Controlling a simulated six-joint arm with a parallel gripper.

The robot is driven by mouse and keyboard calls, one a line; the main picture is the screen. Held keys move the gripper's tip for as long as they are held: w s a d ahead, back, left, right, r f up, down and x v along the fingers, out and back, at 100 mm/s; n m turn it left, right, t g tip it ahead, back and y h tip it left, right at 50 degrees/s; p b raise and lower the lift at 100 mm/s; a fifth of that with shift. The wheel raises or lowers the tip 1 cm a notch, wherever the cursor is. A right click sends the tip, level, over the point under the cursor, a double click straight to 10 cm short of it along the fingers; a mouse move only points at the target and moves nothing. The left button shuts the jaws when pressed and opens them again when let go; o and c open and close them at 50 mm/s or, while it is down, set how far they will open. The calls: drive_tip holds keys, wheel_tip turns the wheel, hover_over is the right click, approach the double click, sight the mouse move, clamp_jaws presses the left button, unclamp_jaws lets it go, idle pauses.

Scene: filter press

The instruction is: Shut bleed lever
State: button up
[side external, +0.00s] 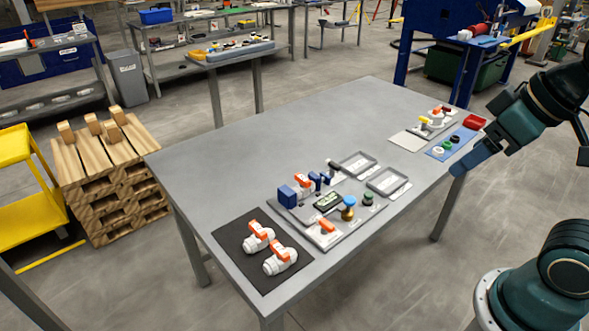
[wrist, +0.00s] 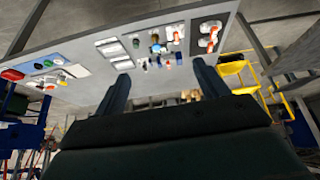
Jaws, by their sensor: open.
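Several levers are in view, and I cannot tell which is the bleed lever. On the grey panel (side external: 341,237) an orange lever (side external: 327,227) lies at the front and an orange-handled valve (side external: 303,181) stands at the back beside a blue block (side external: 287,196). A blue knob on brass (side external: 348,208) and a dark green knob (side external: 368,198) are also there. A far board carries a yellow lever (side external: 424,120) and a red-orange lever (side external: 439,111). My gripper (side external: 460,168) is off the table's right edge, apart from everything. In the wrist view my gripper (wrist: 160,70) is open and empty.
Two orange-handled white valves (side external: 258,236) rest on a black mat (side external: 231,234). Two grey trays (side external: 388,182) sit behind the panel. The table's middle (side external: 290,130) is clear.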

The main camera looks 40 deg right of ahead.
drive_tip(key=w+n, duration=0.1)
drive_tip(key=n+g, duration=0.6)
drive_tip(key=n, duration=1.1)
hover_over(325, 222)
wheel_tip(325, 222, down, 16)
drive_tip(key=shift+r, duration=0.2)
drive_tip(key=shift+f, duration=0.1)
drive_tip(key=shift+f, duration=6.8)
drive_tip(key=shift+c, duration=0.4)
drive_tip(key=c, duration=0.9)
